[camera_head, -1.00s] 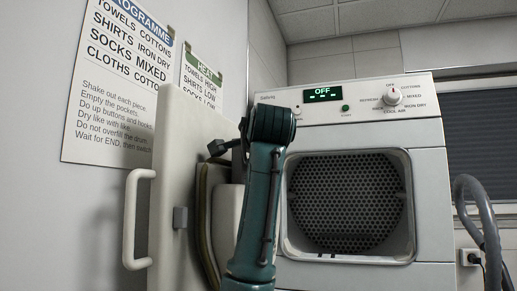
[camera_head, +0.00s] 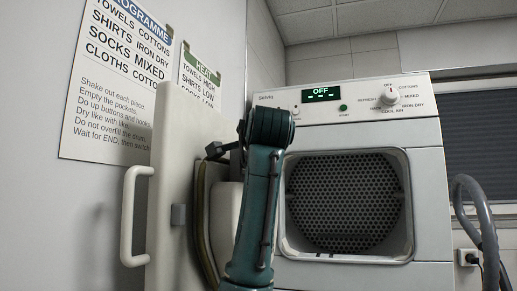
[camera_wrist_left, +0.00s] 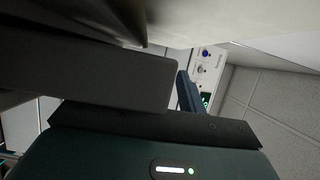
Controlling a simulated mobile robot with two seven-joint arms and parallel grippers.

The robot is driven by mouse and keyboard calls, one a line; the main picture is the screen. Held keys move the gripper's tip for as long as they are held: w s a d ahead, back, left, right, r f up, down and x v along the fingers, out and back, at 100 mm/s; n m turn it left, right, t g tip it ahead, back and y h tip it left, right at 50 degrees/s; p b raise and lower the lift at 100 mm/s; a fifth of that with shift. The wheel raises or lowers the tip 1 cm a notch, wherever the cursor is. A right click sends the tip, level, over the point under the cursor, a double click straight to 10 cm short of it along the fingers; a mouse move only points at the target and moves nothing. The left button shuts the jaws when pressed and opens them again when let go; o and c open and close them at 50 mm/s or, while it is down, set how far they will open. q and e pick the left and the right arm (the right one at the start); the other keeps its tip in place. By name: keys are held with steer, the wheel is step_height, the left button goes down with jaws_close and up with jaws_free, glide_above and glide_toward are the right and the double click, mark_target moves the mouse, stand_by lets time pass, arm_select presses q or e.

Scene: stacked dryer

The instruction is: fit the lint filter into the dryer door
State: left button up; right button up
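The white dryer door (camera_head: 168,185) stands open at the left of the dryer (camera_head: 425,210), edge on to the head camera, with a dark seal along its inner side. My left arm rises in front of it. My left gripper (camera_head: 216,151) shows only as a small dark part at the door's inner side. In the left wrist view a grey finger (camera_wrist_left: 95,70) lies close under a pale surface, and a small blue piece (camera_wrist_left: 187,92) shows beside it; I cannot tell what that piece is. I cannot make out the lint filter. My right gripper is out of view.
The drum opening (camera_head: 346,203) is uncovered, right of my arm. A white handle (camera_head: 130,215) sticks out from the door's outer side, near the left wall. A grey hose (camera_head: 484,215) hangs at the right. The display (camera_head: 321,94) reads OFF.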

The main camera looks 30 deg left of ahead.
arm_select(q)
steer(key=b+v, duration=0.2)
steer(key=v, duration=1.1)
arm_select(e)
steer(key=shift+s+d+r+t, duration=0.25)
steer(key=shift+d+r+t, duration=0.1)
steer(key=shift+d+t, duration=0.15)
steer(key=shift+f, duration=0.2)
